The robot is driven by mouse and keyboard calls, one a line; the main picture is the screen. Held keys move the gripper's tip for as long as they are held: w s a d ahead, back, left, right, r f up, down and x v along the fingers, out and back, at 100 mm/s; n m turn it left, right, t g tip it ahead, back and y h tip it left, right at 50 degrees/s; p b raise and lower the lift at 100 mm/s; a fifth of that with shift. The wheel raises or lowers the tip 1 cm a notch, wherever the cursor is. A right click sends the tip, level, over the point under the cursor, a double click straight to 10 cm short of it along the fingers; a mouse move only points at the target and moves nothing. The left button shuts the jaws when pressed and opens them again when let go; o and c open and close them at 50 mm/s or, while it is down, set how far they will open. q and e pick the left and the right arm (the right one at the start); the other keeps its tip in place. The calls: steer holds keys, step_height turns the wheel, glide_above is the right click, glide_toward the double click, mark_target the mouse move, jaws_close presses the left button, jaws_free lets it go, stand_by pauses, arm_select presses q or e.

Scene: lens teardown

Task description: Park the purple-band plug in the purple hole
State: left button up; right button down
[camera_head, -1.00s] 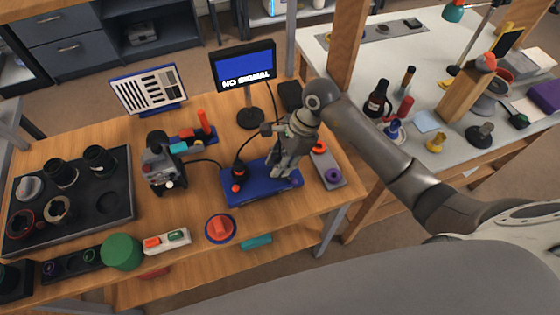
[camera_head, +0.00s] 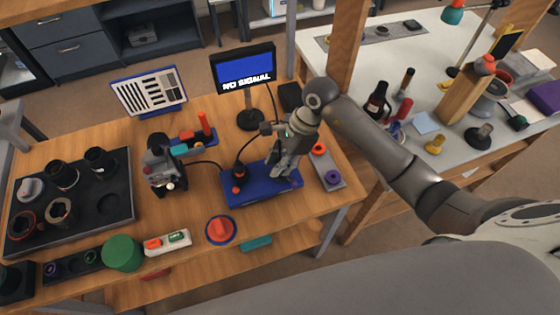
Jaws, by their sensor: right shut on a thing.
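My right gripper (camera_head: 277,174) comes in from the right and points down at the right half of the blue box (camera_head: 262,196). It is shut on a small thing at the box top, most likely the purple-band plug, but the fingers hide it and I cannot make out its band. I cannot tell whether it still sits in the box. The purple hole (camera_head: 332,177) is a purple ring on the grey strip (camera_head: 322,163), to the right of the box and apart from the gripper. My left gripper is not in view.
A black plug with a red band (camera_head: 239,176) stands on the box's left end, with a cable. A red ring (camera_head: 319,149) is on the strip's far end. The monitor (camera_head: 243,68) stands behind. A red knob (camera_head: 220,229) is in front; a lens tray (camera_head: 70,200) is left.

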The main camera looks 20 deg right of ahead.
steer(key=shift+r, duration=0.4)
steer(key=shift+r+p, duration=1.3)
steer(key=shift+r, duration=0.8)
